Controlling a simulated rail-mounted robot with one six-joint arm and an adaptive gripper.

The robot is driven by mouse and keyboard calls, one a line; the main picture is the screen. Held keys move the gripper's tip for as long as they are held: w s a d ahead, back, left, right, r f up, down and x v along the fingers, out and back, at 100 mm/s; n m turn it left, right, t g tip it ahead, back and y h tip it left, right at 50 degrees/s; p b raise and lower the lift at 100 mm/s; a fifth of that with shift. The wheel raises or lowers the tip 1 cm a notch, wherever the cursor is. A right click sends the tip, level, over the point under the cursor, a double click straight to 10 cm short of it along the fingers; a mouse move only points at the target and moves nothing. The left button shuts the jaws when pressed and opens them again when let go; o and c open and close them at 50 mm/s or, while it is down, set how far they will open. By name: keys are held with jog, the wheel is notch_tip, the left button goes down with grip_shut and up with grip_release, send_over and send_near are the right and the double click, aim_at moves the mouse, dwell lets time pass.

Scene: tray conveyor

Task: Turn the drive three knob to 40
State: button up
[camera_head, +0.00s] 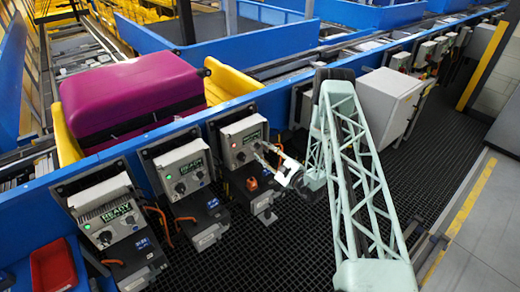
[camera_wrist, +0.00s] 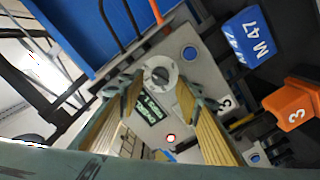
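The drive three box (camera_head: 233,130) is the rightmost of the grey drive boxes in the head view. In the wrist view its panel (camera_wrist: 205,75) bears a 3. Its round grey knob (camera_wrist: 160,75) has a dark pointer slot; the setting is too small to read. My gripper (camera_wrist: 160,88) is open, with one fingertip on each side of the knob and small gaps seemingly left between. Whether it touches the knob, I cannot tell. In the head view my gripper (camera_head: 262,152) is at the front right of this box. A lit green display (camera_wrist: 150,108) shows between the fingers.
Two similar boxes, a middle one (camera_head: 180,165) and a left one (camera_head: 108,212), stand to the left. A magenta suitcase (camera_head: 130,92) lies in a yellow tray (camera_head: 230,82) behind. A blue M47 motor block (camera_wrist: 247,40) and an orange 3 tag (camera_wrist: 290,105) are near the panel.

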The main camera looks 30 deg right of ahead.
aim_at(258, 147)
jog(key=shift+x, duration=1.3)
jog(key=c, duration=0.8)
jog(key=shift+c, duration=0.2)
jog(key=shift+f+n+b, duration=0.1)
jog(key=shift+n+b, duration=0.3)
jog(key=shift+n, duration=0.1)
jog(key=shift+w+d+f+n+b, duration=0.1)
jog(key=shift+n+b, duration=3.95)
jog(key=shift+n, duration=2.4)
jog(key=shift+f+n+b, duration=0.1)
jog(key=shift+n+b, duration=3.9)
jog(key=shift+n, duration=2.45)
jog(key=shift+r, duration=0.1)
